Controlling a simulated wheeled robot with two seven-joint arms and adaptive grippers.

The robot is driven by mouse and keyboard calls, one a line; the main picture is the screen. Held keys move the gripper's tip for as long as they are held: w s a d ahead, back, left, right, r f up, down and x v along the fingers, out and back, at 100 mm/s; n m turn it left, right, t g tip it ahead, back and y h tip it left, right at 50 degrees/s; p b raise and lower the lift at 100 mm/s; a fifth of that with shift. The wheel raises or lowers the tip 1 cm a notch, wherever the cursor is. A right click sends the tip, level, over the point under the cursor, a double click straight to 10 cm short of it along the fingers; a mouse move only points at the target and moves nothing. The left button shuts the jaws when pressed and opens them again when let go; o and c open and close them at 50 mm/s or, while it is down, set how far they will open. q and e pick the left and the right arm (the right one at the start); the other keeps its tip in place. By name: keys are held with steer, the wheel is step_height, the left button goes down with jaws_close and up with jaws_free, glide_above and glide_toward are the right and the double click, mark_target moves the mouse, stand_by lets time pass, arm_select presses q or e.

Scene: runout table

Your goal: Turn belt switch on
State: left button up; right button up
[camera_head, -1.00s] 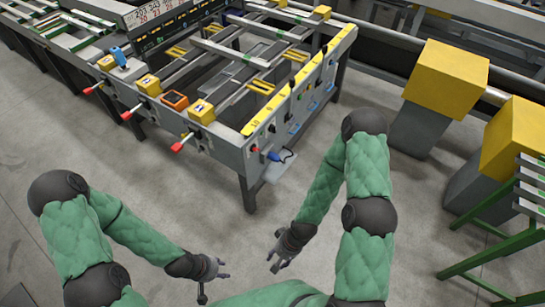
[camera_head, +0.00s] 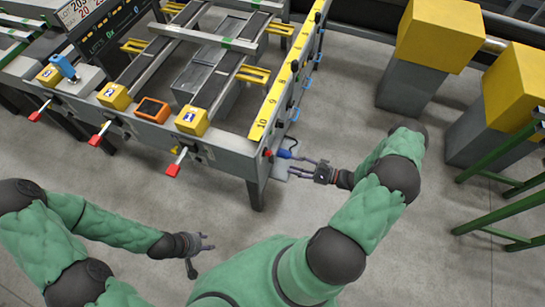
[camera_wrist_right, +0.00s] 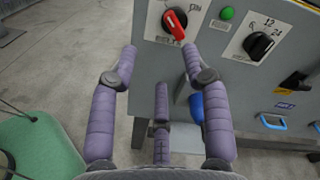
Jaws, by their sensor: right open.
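The red rotary switch (camera_wrist_right: 174,23) is on a grey panel in the right wrist view, with a plate reading ON at its upper right. Its red handle tilts, with its lower end toward the right. A small red spot at the table's corner (camera_head: 268,153) in the head view appears to be this switch. My right gripper (camera_wrist_right: 160,55) is open and empty in front of the panel. Its fingertips are just below the switch, one to each side. It also shows in the head view (camera_head: 302,168) beside the corner. My left gripper (camera_head: 204,244) is open and empty, low over the floor.
A green button (camera_wrist_right: 227,13) and a black knob (camera_wrist_right: 262,45) are right of the switch. A blue connector (camera_wrist_right: 196,108) hangs below, close to my right finger. Red-tipped levers (camera_head: 173,169) jut from the table's front. Yellow-topped blocks (camera_head: 438,32) stand at right.

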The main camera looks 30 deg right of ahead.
mark_target(268, 153)
steer(key=w+d+b+x, duration=0.1)
steer(key=x, duration=0.9)
steer(key=shift+r+t+h, duration=0.25)
steer(key=shift+t+h, duration=0.05)
steer(key=shift+t, duration=0.1)
jaws_close()
